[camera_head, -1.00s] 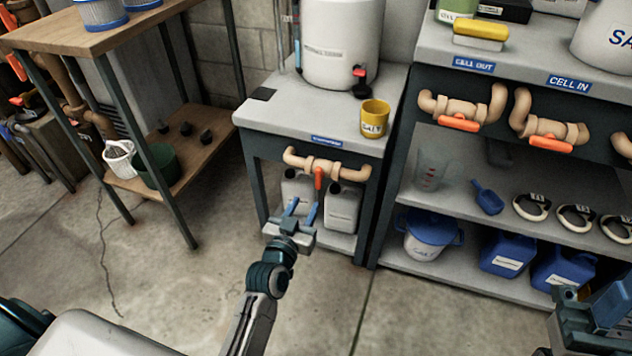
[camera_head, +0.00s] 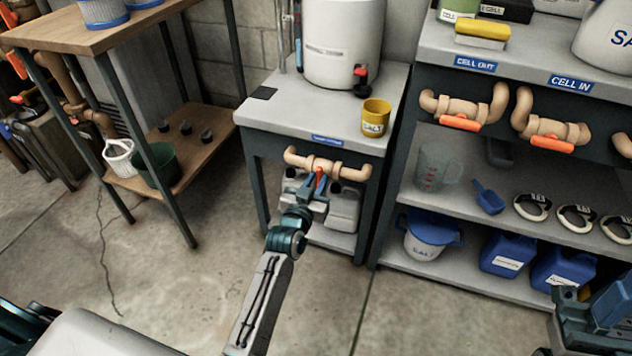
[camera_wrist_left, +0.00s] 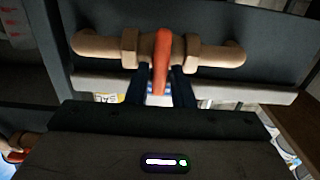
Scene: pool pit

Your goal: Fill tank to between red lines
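A white tank (camera_head: 340,45) stands on the middle bench, with a small dark tap (camera_head: 361,80) low on its right side. No red lines are legible on it. Below the bench top runs a tan pipe (camera_head: 345,170) with an orange-red valve handle (camera_head: 320,176) hanging down. My left gripper (camera_head: 318,184) is at this handle. In the left wrist view the handle (camera_wrist_left: 162,62) points down between the two blue fingers, which stand apart on either side of it. Contact cannot be told. My right gripper (camera_head: 590,315) shows only partly at the lower right edge.
A yellow salt cup (camera_head: 375,118) stands near the tank. The right bench (camera_head: 420,62) has more orange-handled valves, labelled CELL OUT and CELL IN. The concrete floor (camera_head: 180,290) in front is clear.

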